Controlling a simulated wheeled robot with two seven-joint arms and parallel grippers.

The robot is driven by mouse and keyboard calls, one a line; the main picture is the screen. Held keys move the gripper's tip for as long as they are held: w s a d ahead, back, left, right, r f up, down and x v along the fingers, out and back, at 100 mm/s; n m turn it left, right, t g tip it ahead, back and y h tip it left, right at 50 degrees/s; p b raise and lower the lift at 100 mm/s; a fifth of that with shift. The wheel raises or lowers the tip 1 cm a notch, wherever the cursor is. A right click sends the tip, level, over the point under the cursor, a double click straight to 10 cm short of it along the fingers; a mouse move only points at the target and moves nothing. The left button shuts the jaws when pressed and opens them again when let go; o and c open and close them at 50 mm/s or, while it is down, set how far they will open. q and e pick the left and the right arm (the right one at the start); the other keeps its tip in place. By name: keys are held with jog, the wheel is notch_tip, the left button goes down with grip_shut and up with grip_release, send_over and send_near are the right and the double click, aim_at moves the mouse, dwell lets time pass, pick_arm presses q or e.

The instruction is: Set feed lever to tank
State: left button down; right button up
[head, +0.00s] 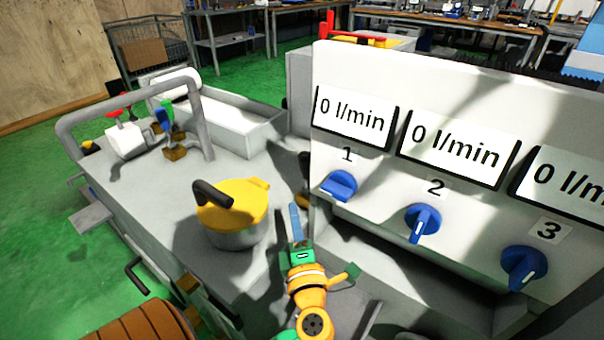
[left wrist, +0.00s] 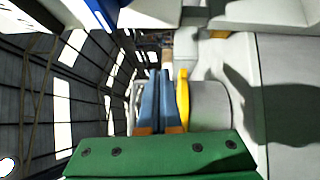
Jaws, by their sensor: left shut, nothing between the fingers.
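My left gripper (head: 295,212) has its blue fingers together and empty, pointing up above the grey machine top (head: 130,190), in front of the large panel. In the left wrist view its fingers (left wrist: 159,75) are also together. A grey pot with a yellow lid (head: 250,200) and a black handle (head: 212,194) stands left of the gripper; the yellow lid edge (left wrist: 183,98) shows beside the fingers in the wrist view. A dark upright handle (head: 304,165) is partly hidden by the panel. No label marks any feed lever or tank position. My right gripper is not in view.
The white panel (head: 450,90) has three displays reading 0 l/min and blue knobs 1 (head: 339,185), 2 (head: 422,222) and 3 (head: 523,267). A red lever (head: 345,34) shows at its top. Red-handled (head: 122,113) and blue-green (head: 165,116) valves stand by a grey pipe (head: 125,95).

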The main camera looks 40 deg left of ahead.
aim_at(306, 174)
pick_arm(q)
jog(key=w+a+r, duration=0.1)
jog(key=w+a, duration=0.5)
jog(key=w, duration=0.2)
jog(key=shift+w+a, duration=0.2)
jog(key=shift+w, duration=0.15)
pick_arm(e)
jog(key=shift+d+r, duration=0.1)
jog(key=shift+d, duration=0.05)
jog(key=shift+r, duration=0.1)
